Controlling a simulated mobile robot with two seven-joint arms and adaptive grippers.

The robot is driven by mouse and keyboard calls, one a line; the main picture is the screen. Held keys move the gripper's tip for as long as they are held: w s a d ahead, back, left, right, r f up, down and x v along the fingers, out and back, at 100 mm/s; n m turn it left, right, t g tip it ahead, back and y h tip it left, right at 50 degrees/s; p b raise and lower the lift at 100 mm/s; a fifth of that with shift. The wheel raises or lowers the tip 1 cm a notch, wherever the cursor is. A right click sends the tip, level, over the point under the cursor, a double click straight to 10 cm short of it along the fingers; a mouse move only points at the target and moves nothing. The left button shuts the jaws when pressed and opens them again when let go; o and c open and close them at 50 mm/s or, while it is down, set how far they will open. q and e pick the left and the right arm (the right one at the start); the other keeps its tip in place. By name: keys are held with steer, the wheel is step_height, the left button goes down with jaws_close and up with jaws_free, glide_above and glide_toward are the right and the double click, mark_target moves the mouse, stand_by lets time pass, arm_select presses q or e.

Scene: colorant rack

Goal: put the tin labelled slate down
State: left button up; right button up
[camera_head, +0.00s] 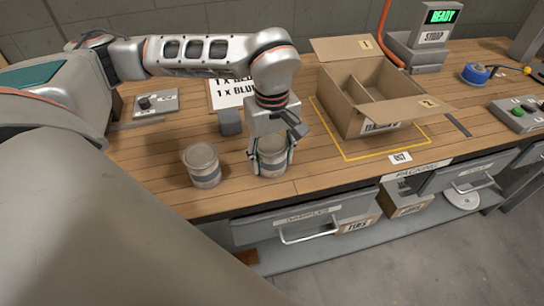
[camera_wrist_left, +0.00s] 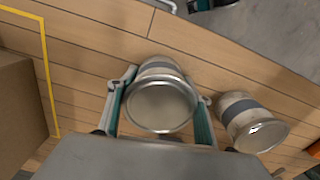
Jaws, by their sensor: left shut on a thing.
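My left gripper (camera_head: 272,160) is shut on a metal tin (camera_head: 271,169) with a grey band, near the front edge of the wooden bench. In the left wrist view the held tin (camera_wrist_left: 160,106) sits between the two fingers, lid towards the camera. It looks upright; I cannot tell whether its base touches the wood. A second, similar grey-banded tin (camera_head: 202,166) stands upright on the bench to the left, apart from it. In the left wrist view this second tin (camera_wrist_left: 250,123) is on the right. I cannot read which tin is labelled slate. My right gripper is not in view.
An open cardboard box (camera_head: 362,98) stands inside a yellow outline (camera_head: 384,153) to the right. A small grey block (camera_head: 230,122) and a printed sheet (camera_head: 232,95) lie behind the gripper. Bare wood separates the tins from the outline.

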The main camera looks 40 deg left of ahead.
arm_select(q)
steer(key=shift+f, duration=0.1)
steer(key=o, duration=1.2)
steer(key=shift+r, duration=0.4)
step_height(320, 180, up, 12)
steer(key=shift+f+p, duration=0.25)
steer(key=shift+p, duration=0.35)
